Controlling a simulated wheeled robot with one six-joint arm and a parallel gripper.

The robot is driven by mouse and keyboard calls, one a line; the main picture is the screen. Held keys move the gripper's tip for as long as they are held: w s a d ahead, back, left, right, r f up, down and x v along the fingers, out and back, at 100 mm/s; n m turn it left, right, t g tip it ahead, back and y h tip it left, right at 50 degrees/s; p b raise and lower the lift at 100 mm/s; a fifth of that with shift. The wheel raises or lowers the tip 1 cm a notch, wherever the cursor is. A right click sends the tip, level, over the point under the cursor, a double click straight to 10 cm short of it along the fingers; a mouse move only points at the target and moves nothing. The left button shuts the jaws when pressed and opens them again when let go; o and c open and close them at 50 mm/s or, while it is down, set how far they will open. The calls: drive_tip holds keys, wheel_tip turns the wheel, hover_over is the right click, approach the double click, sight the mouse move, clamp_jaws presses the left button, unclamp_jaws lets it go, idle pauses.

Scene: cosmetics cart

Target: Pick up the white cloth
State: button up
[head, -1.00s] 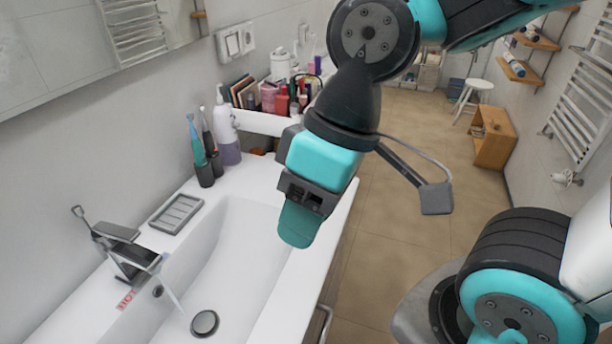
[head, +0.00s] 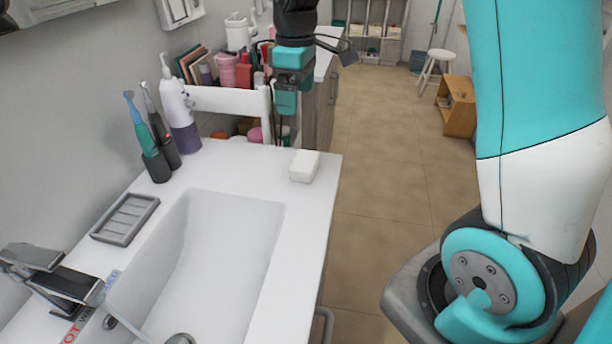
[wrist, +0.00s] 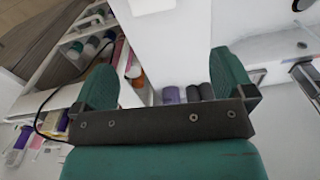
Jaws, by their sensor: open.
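In the wrist view a white piece at the top edge (wrist: 151,5) appears to be the same item, partly cut off. My gripper (head: 285,112) points down beyond the counter, beside the cosmetics cart and apart from the white item. In the wrist view my gripper (wrist: 163,68) has its two green fingers spread wide, with nothing held between them.
The white cart (head: 228,98) holds bottles and boxes close to my gripper. Toothbrushes (head: 150,140) and a pump bottle (head: 180,118) stand along the wall. A grey soap dish (head: 125,219) lies beside the sink basin (head: 215,255). The counter around the white item is clear.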

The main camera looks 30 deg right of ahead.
drive_tip(key=p, duration=0.2)
hover_over(302, 159)
wheel_tip(302, 159, down, 12)
drive_tip(key=shift+w+a+f, duration=0.1)
drive_tip(key=shift+a, duration=0.05)
drive_tip(key=shift+d+f+p, duration=0.2)
drive_tip(key=shift+f+p, duration=0.3)
drive_tip(key=shift+f, duration=2.35)
drive_tip(key=c, duration=0.6)
